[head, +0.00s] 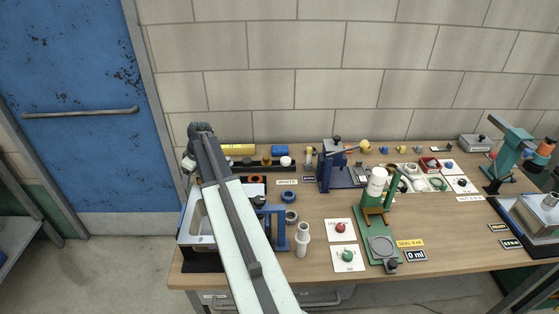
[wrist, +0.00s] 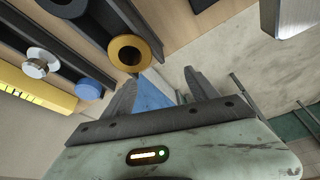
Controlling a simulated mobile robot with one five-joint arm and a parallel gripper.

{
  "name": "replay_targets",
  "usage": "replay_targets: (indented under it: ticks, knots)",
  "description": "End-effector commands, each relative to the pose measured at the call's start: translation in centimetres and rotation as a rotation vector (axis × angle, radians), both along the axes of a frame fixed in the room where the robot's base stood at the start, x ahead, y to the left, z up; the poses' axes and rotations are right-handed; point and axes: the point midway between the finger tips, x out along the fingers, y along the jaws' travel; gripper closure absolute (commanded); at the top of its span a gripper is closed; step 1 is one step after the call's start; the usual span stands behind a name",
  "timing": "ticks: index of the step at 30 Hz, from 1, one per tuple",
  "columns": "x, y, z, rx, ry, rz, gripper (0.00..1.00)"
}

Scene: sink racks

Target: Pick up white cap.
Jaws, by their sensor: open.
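A white, shiny-topped round piece (wrist: 38,63) at the left of the wrist view looks like the same cap, though I cannot be certain. My gripper (wrist: 158,88) is open, with nothing between its fingers. In the wrist view the white piece lies well to the left of the fingers, apart from them. In the head view my arm reaches to the back left of the bench, left of the cap; the fingers are not clear there.
A yellow block (head: 238,149) and a blue piece (head: 279,150) stand by the wall. An orange ring (wrist: 129,53) is close to my left fingertip. A blue frame (head: 272,228) and a white cylinder (head: 303,240) stand right of my arm. The bench front is partly clear.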

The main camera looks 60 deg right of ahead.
Motion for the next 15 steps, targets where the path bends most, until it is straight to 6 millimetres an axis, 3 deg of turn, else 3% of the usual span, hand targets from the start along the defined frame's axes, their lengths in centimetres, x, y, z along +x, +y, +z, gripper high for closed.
replay_targets:
  ticks: [1, 4, 6, 10, 12, 15]
  knots:
    - [-1.5, -6.2, 1.3, 0.001, -0.013, -0.070, 0.32]
    - [-6.8, -16.7, 2.5, 0.003, -0.033, -0.210, 0.32]
    - [-11.7, -22.8, 3.3, 0.005, -0.040, -0.310, 0.32]
    - [-19.6, -29.7, 4.0, 0.004, -0.042, -0.442, 0.32]
    - [-22.2, -31.5, 4.2, 0.003, -0.041, -0.483, 0.32]
    - [-23.9, -32.5, 4.2, 0.003, -0.041, -0.509, 0.32]
